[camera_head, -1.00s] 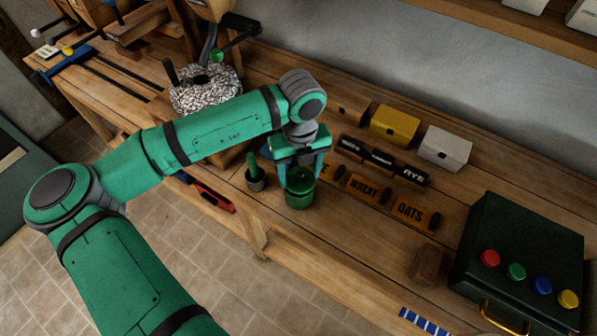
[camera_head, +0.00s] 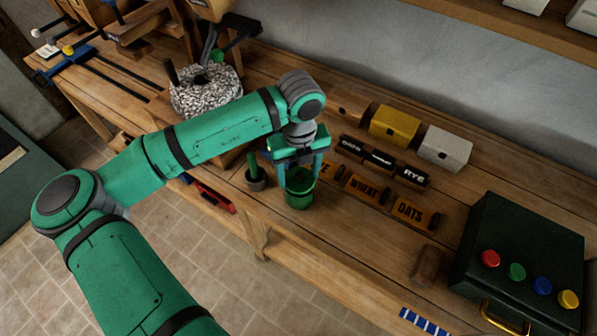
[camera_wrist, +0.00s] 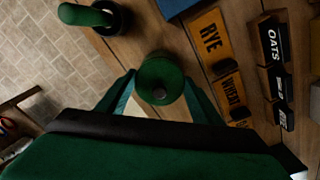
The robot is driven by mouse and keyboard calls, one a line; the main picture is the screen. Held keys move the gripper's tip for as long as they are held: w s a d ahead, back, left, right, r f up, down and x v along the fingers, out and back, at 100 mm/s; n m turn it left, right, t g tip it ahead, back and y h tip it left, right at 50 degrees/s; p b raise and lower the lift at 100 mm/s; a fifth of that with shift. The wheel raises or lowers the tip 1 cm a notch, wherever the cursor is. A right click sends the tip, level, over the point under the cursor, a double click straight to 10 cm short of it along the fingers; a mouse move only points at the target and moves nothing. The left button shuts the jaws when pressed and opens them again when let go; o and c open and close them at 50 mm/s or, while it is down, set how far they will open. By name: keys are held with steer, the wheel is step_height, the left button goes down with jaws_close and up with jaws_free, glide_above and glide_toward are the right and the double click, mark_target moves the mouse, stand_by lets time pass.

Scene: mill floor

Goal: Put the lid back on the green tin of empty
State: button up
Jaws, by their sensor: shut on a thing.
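The green tin (camera_head: 299,200) stands upright near the front edge of the bench in the head view. My gripper (camera_head: 301,174) points down over it, with its fingers at either side of the tin's top. In the wrist view my gripper (camera_wrist: 160,84) is shut on the round green lid (camera_wrist: 158,72), which has a small dark knob. The lid hides the tin in that view. I cannot tell whether the lid rests on the rim or is held just above it.
A small dark pot with a green handle (camera_head: 254,165) stands close left of the tin. Orange label blocks, WHEAT (camera_head: 363,188) and OATS (camera_head: 410,208), lie to the right. A dark box with coloured buttons (camera_head: 520,260) stands further right.

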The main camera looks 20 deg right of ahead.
stand_by(0.8)
steer(key=o, duration=1.6)
steer(key=shift+f, duration=0.1)
steer(key=shift+r, duration=3.55)
jaws_close()
steer(key=shift+f, duration=2)
